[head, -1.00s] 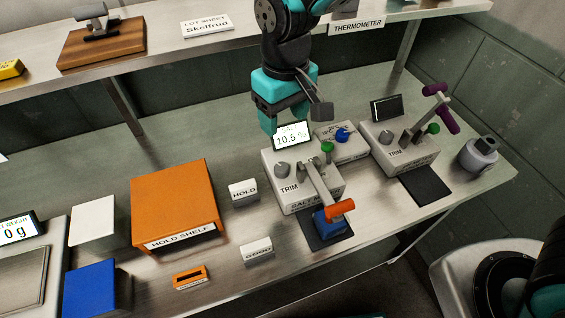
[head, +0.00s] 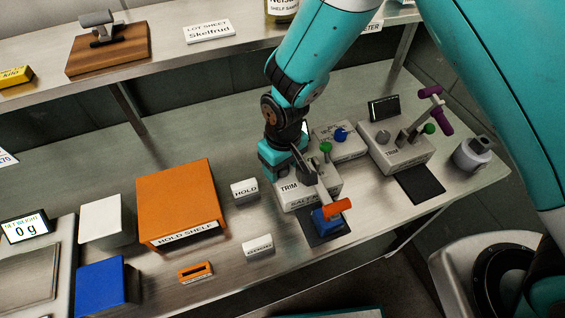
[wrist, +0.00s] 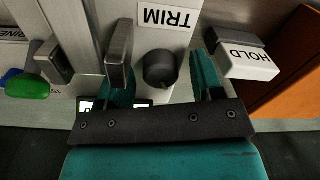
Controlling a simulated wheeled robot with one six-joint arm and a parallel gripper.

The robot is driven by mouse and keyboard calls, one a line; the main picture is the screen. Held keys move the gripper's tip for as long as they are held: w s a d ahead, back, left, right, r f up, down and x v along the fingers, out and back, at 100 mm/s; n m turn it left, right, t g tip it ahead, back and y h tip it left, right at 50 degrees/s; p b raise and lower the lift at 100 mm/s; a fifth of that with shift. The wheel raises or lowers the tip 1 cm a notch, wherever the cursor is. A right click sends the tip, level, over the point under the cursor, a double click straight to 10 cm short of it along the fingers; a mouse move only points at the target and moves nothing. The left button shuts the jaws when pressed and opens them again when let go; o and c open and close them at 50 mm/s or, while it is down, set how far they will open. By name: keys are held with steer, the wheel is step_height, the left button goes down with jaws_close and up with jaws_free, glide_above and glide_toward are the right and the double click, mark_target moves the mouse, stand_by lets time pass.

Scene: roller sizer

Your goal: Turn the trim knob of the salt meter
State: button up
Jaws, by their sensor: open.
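My gripper (wrist: 160,65) is open, with one finger on each side of the knob. Whether either finger touches it I cannot tell. In the head view my gripper (head: 287,165) comes down over the meter's left rear, hiding the knob and most of the display.
A HOLD block (head: 244,189) and the orange hold shelf (head: 180,200) stand left of the meter. A second meter (head: 397,150) with a purple-gripped lever stands to the right. A box with a blue knob (head: 341,136) is behind. A green knob (wrist: 28,87) is near my gripper.

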steer(key=c, duration=0.9)
steer(key=n+b, duration=0.1)
steer(key=n, duration=0.1)
steer(key=shift+f+n, duration=0.1)
steer(key=shift+n, duration=0.2)
steer(key=n, duration=0.2)
steer(key=shift+n+b, duration=0.4)
steer(key=o, duration=0.9)
steer(key=shift+r, duration=0.2)
step_height(320, 180, up, 17)
steer(key=b, duration=0.2)
steer(key=shift+w+d+r+b, duration=0.15)
steer(key=shift+w+b, duration=0.1)
steer(key=shift+b, duration=0.15)
